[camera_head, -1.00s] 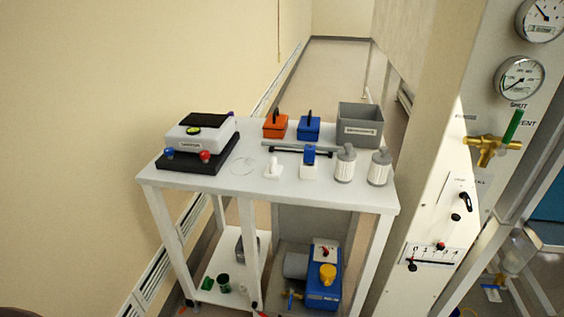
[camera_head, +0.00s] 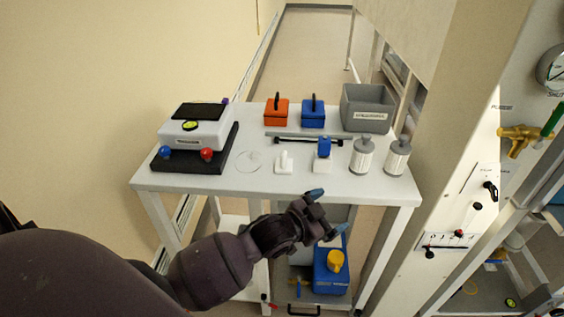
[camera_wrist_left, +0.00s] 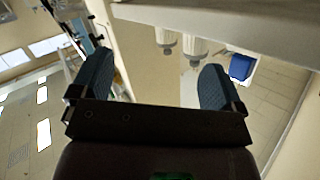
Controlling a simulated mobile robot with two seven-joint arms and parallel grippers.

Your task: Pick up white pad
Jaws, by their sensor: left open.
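A small white pad with an upright white handle (camera_head: 284,162) stands on the white table near its front edge in the head view. To its right is another small white block with a blue top (camera_head: 323,156). My left gripper (camera_head: 327,212) is in front of the table's front edge, right of the white pad and apart from it. Its blue-grey fingers are spread and empty; they also show wide apart in the left wrist view (camera_wrist_left: 153,84). I cannot make out the white pad in the wrist view. My right gripper is not in view.
The table (camera_head: 215,183) also carries a scale-like device (camera_head: 196,133), two grey-white canisters (camera_head: 362,156), an orange block (camera_head: 276,113), a blue block (camera_head: 313,115) and a grey bin (camera_head: 367,108). A panel with valves (camera_head: 462,200) stands at right. A blue pump (camera_head: 331,277) sits below.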

